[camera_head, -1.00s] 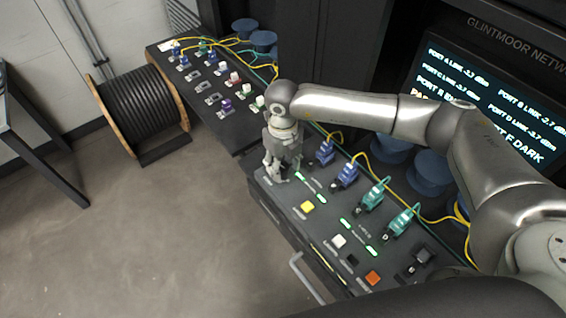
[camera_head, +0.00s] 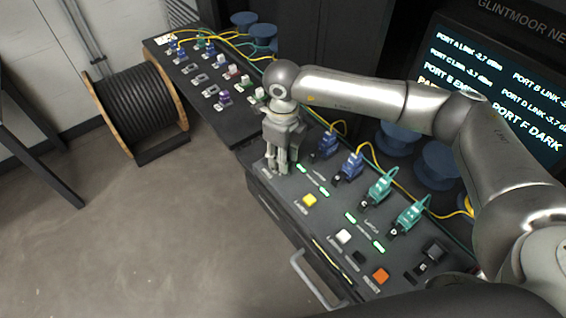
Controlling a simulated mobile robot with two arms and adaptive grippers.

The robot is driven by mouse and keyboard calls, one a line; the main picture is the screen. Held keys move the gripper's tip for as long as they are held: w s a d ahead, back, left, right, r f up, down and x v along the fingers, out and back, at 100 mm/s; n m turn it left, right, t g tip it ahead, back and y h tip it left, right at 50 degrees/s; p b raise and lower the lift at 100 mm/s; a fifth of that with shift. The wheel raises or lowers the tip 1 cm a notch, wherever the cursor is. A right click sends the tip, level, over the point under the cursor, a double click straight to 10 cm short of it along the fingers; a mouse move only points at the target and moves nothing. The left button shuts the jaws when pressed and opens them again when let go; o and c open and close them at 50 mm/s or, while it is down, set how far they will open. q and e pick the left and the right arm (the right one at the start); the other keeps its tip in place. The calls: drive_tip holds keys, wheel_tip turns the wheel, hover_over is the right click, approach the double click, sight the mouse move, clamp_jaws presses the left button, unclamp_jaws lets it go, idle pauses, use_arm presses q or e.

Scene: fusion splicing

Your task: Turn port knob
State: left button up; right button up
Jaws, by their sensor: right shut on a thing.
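My right gripper (camera_head: 279,163) points down at the far left corner of the dark control panel (camera_head: 299,234). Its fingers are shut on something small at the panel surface. The port knob is hidden by the fingers, so I cannot make out its shape or angle. Blue connectors (camera_head: 327,144) and teal connectors (camera_head: 379,189) stand in a row to the right of the gripper, with lit green bars in front of them. The screen (camera_head: 497,92) lists port links and shows "PORT F DARK". My left gripper is not in view.
A yellow button (camera_head: 309,200), a white button (camera_head: 344,236) and an orange button (camera_head: 381,275) sit along the panel. A second bench (camera_head: 222,123) with several connectors adjoins behind. A cable reel (camera_head: 139,107) stands on the floor. Open floor lies left.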

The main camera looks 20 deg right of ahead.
drive_tip(key=n+b, duration=0.9)
drive_tip(key=b, duration=0.2)
drive_tip(key=shift+f, duration=0.2)
drive_tip(key=shift+r+n+b, duration=0.15)
drive_tip(key=shift+n+b, duration=0.7)
drive_tip(key=shift+n, duration=0.3)
drive_tip(key=shift+r+n+b, duration=0.1)
drive_tip(key=shift+n+b, duration=0.7)
drive_tip(key=shift+n, duration=0.35)
drive_tip(key=shift+r, duration=0.1)
drive_tip(key=o, duration=1)
drive_tip(key=shift+o, duration=0.2)
wheel_tip(320, 180, up, 12)
